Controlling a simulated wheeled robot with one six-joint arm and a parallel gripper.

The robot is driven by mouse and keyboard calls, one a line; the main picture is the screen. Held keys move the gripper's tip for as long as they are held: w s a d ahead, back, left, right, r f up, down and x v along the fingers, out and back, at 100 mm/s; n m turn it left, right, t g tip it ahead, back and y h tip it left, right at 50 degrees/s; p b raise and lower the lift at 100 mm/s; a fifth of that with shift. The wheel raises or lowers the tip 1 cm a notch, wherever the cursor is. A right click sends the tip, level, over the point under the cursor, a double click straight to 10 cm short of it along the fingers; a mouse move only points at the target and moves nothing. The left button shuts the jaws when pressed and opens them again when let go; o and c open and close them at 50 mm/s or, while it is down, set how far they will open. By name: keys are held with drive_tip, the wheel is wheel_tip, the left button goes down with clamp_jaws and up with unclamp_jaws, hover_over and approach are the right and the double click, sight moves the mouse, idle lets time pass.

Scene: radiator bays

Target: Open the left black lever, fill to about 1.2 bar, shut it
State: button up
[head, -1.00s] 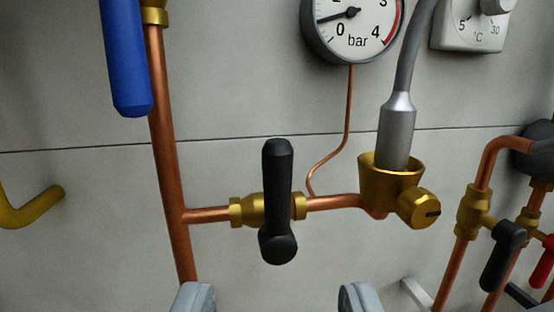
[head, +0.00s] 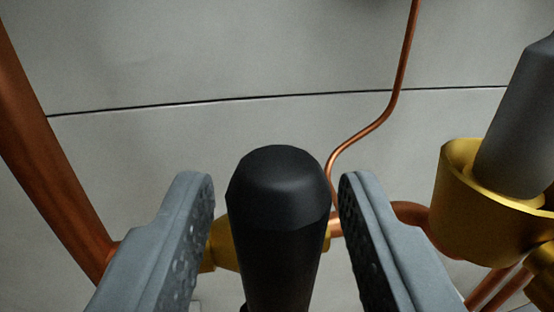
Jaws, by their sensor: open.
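The left black lever (head: 278,235) stands upright in the lower middle of the head view, across its brass valve (head: 221,243) and the horizontal copper pipe. My gripper (head: 275,195) is open, with one grey finger on each side of the lever. A narrow gap shows on both sides of the lever's top end. The lower part of the lever is out of the frame. The gauge face is out of view now, so the pressure cannot be read.
A thick copper pipe (head: 45,150) slants down at the left. A thin copper pipe (head: 385,112) rises behind the lever. At the right a brass cup fitting (head: 470,215) holds a grey hose end (head: 522,135), close to the right finger.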

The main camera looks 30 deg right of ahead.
drive_tip(key=shift+w+d, duration=0.15)
drive_tip(key=shift+w, duration=0.1)
clamp_jaws()
